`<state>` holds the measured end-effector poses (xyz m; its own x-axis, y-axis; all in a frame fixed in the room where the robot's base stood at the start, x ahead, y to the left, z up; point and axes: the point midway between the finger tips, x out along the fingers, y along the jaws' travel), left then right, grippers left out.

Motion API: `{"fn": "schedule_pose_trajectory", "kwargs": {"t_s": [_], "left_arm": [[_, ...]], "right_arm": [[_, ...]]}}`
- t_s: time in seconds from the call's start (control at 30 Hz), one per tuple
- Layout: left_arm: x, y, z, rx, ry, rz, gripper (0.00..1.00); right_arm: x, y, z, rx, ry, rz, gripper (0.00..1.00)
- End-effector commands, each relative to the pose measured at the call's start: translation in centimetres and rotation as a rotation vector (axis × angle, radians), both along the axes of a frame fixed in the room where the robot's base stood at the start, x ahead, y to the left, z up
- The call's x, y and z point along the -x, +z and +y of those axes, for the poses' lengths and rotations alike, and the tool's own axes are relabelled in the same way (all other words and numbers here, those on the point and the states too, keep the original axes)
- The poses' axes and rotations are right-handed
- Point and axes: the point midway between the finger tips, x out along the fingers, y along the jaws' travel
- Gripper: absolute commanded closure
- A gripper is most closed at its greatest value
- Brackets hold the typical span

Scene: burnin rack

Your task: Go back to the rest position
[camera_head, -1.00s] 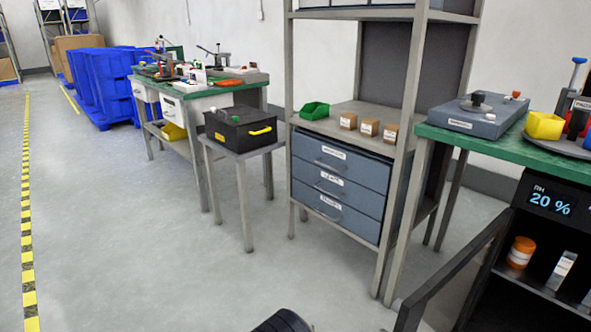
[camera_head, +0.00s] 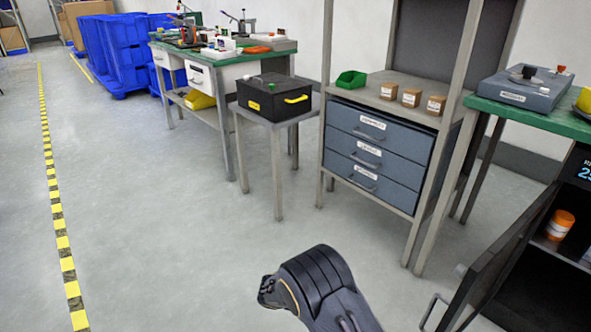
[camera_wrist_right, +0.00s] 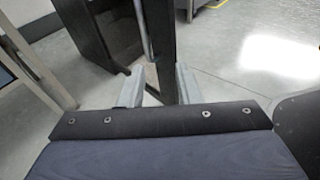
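One of my dark arm links (camera_head: 325,285) rises into the bottom middle of the head view, over the bare floor. No gripper fingers show in the head view. In the right wrist view my right gripper (camera_wrist_right: 158,87) has its two grey fingers apart, with no held object visible between them. A dark door panel with a bar handle (camera_wrist_right: 146,30) shows beyond the fingers; I cannot tell how far off it is. My left gripper is out of view.
An open dark cabinet door (camera_head: 495,265) with a handle juts out at the lower right; an orange jar (camera_head: 560,224) stands inside. A drawer rack (camera_head: 375,155), a black toolbox (camera_head: 273,97) on a stand and a workbench (camera_head: 220,58) line the wall. The floor at left is clear.

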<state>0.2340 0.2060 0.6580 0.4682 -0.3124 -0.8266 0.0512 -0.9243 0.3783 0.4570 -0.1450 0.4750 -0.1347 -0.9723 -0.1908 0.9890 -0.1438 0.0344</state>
Motion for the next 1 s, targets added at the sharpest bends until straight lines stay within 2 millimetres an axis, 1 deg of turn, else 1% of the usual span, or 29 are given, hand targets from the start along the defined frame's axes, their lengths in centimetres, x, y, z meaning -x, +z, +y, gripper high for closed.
{"fn": "schedule_pose_trajectory", "kwargs": {"t_s": [0.03, 0.17, 0.27, 0.37, 0.5, 0.63, 0.8, 1.0], "left_arm": [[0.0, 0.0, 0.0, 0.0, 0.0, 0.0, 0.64], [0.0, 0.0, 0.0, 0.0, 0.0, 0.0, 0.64], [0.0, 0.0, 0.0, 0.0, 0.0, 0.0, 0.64], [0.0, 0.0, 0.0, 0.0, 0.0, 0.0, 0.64], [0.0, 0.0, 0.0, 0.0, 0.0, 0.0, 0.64], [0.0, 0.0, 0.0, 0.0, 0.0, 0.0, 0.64], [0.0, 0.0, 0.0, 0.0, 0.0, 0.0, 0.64], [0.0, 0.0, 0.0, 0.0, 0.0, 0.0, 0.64]], "right_arm": [[0.1, 0.7, -0.6, -0.038, -0.031, -0.013, 0.7], [0.8, 2.0, -2.1, -0.144, -0.112, -0.049, 0.7], [1.6, 3.4, -3.4, -0.247, -0.192, -0.089, 0.7], [3.0, 5.1, -4.9, -0.381, -0.298, -0.15, 0.7], [5.7, 7.8, -6.8, -0.601, -0.475, -0.272, 0.7], [8.6, 10.2, -7.9, -0.791, -0.633, -0.407, 0.7], [12.4, 13.2, -8.4, -1.019, -0.826, -0.606, 0.7], [16.8, 16.1, -8.0, -1.25, -1.031, -0.872, 0.7]]}}
